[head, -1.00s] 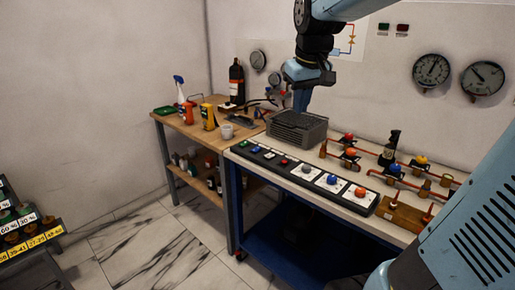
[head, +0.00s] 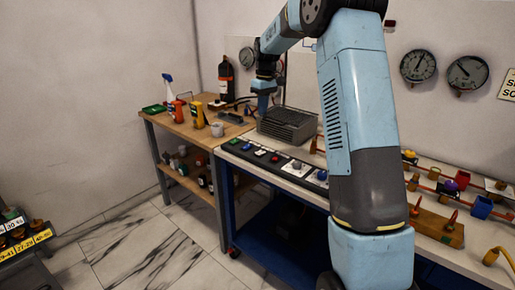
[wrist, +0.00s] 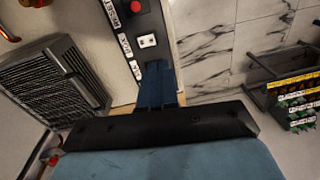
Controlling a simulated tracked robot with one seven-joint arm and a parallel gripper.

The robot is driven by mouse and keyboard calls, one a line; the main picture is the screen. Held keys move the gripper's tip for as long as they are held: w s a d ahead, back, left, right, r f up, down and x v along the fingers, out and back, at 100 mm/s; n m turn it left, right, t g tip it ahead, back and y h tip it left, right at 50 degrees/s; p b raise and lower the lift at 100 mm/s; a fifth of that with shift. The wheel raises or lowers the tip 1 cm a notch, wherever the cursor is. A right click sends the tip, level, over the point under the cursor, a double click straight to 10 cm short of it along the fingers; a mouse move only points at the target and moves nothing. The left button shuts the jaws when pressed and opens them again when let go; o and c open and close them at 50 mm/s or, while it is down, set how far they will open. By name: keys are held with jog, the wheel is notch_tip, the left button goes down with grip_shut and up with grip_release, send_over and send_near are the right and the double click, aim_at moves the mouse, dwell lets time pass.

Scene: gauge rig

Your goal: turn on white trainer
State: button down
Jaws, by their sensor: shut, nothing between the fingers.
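A black control strip (head: 246,149) runs along the bench's front edge, with small switches and round knobs. In the wrist view, it shows a red button (wrist: 136,7) by a RESET label and a small white switch (wrist: 147,41) by another white label. I cannot make out which item is the white trainer. My gripper (head: 263,112) is shut and empty above the strip's left end. In the wrist view, its blue fingers (wrist: 157,78) point at that end, just past the white switch, and hide part of it. I cannot tell whether they touch it.
A grey ribbed box (head: 288,125) stands just right of my gripper. A wooden side table (head: 180,128) with bottles and a cup (head: 217,130) adjoins on the left. My arm hides the strip's right part. Gauges (head: 418,67) hang on the wall.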

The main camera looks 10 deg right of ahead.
send_over(258, 153)
jog(key=w+d, duration=0.2)
notch_tip(258, 153, down, 5)
jog(key=shift+s+a+n+g, duration=0.15)
jog(key=shift+s+n+g, duration=0.15)
jog(key=shift+n, duration=0.1)
jog(key=f, duration=0.4)
jog(key=a+f, duration=0.1)
jog(key=f, duration=0.4)
jog(key=s+f, duration=0.1)
jog(key=f, duration=0.4)
jog(key=shift+a, duration=0.2)
jog(key=shift+d, duration=0.1)
jog(key=shift+d, duration=0.15)
jog(key=shift+a+f, duration=0.1)
jog(key=shift+a, duration=0.2)
jog(key=shift+d, duration=0.1)
